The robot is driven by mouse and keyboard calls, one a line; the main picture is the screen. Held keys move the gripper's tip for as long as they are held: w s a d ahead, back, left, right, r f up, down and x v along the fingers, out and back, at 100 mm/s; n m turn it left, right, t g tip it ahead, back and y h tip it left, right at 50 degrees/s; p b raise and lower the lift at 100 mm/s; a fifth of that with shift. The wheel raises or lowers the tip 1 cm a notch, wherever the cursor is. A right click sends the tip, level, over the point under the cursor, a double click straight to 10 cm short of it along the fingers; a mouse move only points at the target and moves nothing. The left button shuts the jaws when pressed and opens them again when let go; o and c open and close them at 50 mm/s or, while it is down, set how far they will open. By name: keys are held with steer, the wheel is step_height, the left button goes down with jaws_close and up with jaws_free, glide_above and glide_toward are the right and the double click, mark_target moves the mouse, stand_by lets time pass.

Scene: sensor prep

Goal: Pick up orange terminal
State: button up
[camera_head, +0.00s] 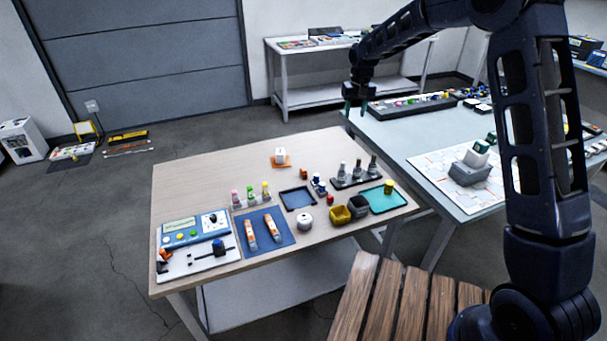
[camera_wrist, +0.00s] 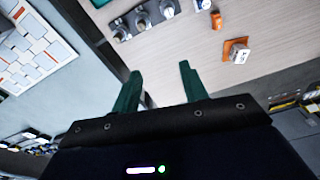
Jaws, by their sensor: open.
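A small orange piece (camera_head: 303,174), which looks like the orange terminal, stands on the wooden table (camera_head: 210,170) near its middle; it also shows at the top of the wrist view (camera_wrist: 216,20). Close by is a white block on an orange base (camera_head: 281,157), also in the wrist view (camera_wrist: 237,51). Which of these is called the terminal is not certain. My gripper (camera_head: 355,108) is open and empty, high and beyond the far right corner of the wooden table. In the wrist view, its green fingers (camera_wrist: 158,80) are apart with nothing between them.
A black rack with grey-topped bottles (camera_head: 357,173) stands to the right of the orange piece. A dark blue tray (camera_head: 297,199) and small blue-white part (camera_head: 319,184) lie nearer. A grey-blue table (camera_head: 400,130) adjoins at right. The wooden table's far left is clear.

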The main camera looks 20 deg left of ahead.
steer(key=s+a+f+n, duration=0.1)
steer(key=s+a+f, duration=0.1)
steer(key=a+f, duration=0.7)
glide_above(304, 169)
step_height(304, 169, down, 10)
steer(key=r, duration=0.1)
steer(key=shift+n+g+h, duration=0.3)
steer(key=shift+n+g, duration=0.1)
steer(key=f, duration=0.6)
steer(key=shift+s+a, duration=0.15)
steer(key=shift+a, duration=0.2)
steer(key=shift+d+f, duration=0.15)
steer(key=shift+f, duration=1.15)
steer(key=shift+d+f, duration=0.15)
steer(key=shift+f, duration=1.15)
jaws_close()
